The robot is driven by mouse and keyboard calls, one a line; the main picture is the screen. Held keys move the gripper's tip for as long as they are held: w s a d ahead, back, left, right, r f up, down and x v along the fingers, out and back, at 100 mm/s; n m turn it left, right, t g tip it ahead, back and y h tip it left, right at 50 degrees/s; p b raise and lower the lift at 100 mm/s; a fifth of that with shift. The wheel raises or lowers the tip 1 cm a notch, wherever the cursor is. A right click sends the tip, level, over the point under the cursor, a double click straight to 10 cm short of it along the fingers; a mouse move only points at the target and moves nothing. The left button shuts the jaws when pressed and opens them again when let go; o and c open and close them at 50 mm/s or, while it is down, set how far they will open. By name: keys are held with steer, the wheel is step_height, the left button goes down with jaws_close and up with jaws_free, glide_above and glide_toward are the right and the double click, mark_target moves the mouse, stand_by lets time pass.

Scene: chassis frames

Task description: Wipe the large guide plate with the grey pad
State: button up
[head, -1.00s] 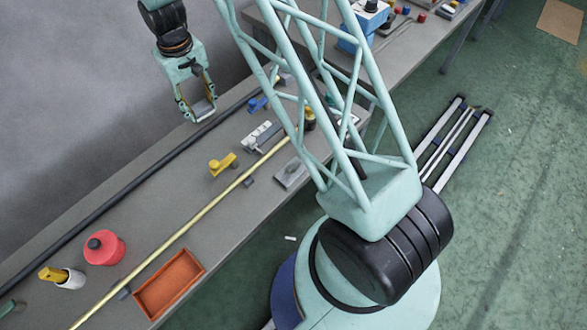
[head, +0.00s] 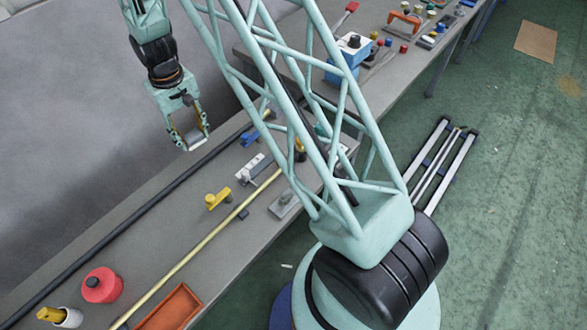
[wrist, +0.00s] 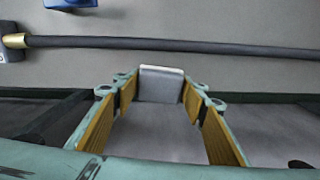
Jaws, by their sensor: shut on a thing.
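My gripper (head: 189,143) hangs above the back edge of the bench. It is shut on a light grey block, which I take for the grey pad (wrist: 162,84); in the wrist view the pad sits between the yellow-lined fingertips. In the head view the pad is small and partly hidden by the fingers. The pad is apart from the bench things. A flat grey plate (head: 283,206) lies on the bench, partly behind my arm's lattice. I cannot tell whether it is the large guide plate.
A black rod (head: 117,220) and a brass rod (head: 200,245) run along the bench (head: 150,235). Between them are a yellow part (head: 217,200), a grey-white block (head: 250,169) and a blue part (head: 249,139).

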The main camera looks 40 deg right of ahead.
steer(key=shift+r+p, duration=1)
steer(key=shift+r, duration=0.35)
